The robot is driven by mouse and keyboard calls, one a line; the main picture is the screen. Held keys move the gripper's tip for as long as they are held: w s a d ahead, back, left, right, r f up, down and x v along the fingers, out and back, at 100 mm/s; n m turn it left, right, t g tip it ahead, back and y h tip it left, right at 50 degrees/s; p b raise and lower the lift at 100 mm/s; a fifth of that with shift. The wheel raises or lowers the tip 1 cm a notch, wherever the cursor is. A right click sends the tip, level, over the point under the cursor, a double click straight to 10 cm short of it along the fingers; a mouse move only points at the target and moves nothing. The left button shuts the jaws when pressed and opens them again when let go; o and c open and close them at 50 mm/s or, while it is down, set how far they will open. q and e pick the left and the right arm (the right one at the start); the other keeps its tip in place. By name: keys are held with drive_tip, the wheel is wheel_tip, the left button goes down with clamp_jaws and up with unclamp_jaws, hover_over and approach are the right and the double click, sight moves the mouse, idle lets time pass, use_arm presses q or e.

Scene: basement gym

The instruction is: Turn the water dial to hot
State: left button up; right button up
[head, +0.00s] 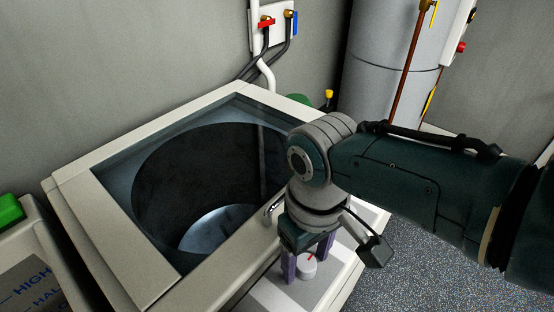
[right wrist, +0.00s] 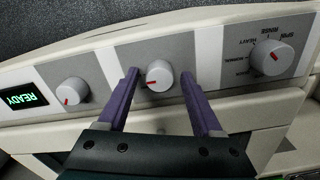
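A white dial (right wrist: 160,75) with a red pointer mark sits on the washer's grey control panel in the right wrist view. Its mark points to the lower left there. In the head view the same dial (head: 307,269) shows below my gripper, its mark towards the upper right. My right gripper (right wrist: 159,77) is open, with one purple finger on each side of this dial and small gaps to it. No lettering shows beside this dial, so I cannot read its setting. My right gripper (head: 306,262) points down at the panel in the head view. My left gripper is out of view.
A second dial (right wrist: 72,91) and a green READY display (right wrist: 24,98) are left in the wrist view. A larger dial (right wrist: 272,57) with SPIN and RINSE lettering is right. The washer's glass-topped lid (head: 118,245) lies beside my arm. A tank (head: 385,60) stands behind.

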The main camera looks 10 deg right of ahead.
sight(307, 262)
drive_tip(key=shift+o, duration=0.2)
drive_tip(key=shift+r, duration=0.2)
wheel_tip(307, 262, up, 9)
drive_tip(key=p, duration=0.4)
drive_tip(key=shift+f, duration=0.2)
drive_tip(key=shift+r+p, duration=0.3)
drive_tip(key=shift+r, duration=0.15)
